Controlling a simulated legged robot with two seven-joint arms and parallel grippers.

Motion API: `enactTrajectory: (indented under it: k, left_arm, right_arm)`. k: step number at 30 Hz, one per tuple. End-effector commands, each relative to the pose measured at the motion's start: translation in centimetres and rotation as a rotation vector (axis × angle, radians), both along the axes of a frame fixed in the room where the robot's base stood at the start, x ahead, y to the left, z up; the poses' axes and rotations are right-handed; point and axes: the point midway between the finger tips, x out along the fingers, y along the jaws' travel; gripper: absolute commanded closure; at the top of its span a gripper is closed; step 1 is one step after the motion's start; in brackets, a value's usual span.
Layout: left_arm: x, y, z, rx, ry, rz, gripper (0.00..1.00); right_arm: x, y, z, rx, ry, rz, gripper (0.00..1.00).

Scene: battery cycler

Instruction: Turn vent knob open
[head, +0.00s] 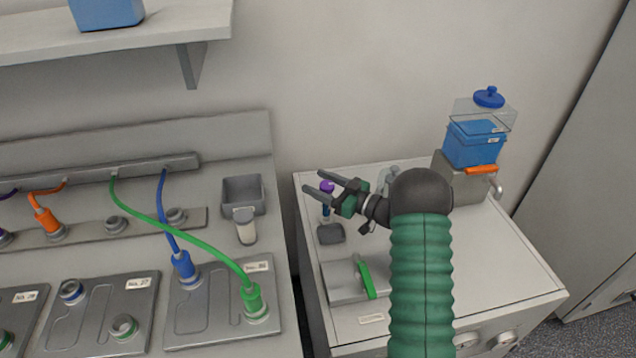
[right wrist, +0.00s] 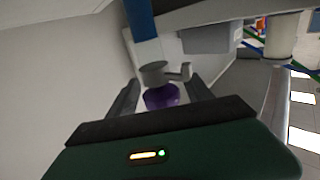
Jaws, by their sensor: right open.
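A small purple knob (head: 327,186) sits above a blue stem and a dark grey base (head: 330,234) on the light cabinet top. I cannot read a label naming it as the vent knob. My right gripper (head: 313,181) reaches in from the right with its fingers open at the knob's height. In the right wrist view the purple knob (right wrist: 161,97) shows between the open fingers, with a grey fitting (right wrist: 155,74) beyond it. I cannot tell whether the fingers touch it. My left gripper is not in view.
A green-handled part (head: 366,278) on a grey plate lies nearer on the cabinet. A blue container (head: 474,143) stands on a grey block at the back right, by an orange handle (head: 482,170). Left is a bench with cables and a grey bin (head: 243,192). The cabinet's right side is clear.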

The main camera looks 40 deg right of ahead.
Motion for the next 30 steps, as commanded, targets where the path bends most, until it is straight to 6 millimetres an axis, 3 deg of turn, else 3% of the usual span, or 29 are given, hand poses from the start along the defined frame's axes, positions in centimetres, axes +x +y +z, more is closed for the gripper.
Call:
enactTrajectory:
  k: [9,15,30]
  left_arm:
    - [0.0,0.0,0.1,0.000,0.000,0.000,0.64]
    - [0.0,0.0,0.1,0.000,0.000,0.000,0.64]
    - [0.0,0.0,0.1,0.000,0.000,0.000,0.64]
  right_arm:
    - [-7.2,-2.5,-0.2,0.002,0.002,-0.006,0.41]
    - [-10.3,-3.4,-0.2,0.002,0.002,-0.003,0.41]
    - [-10.9,-3.6,-0.2,0.002,0.002,-0.002,0.41]
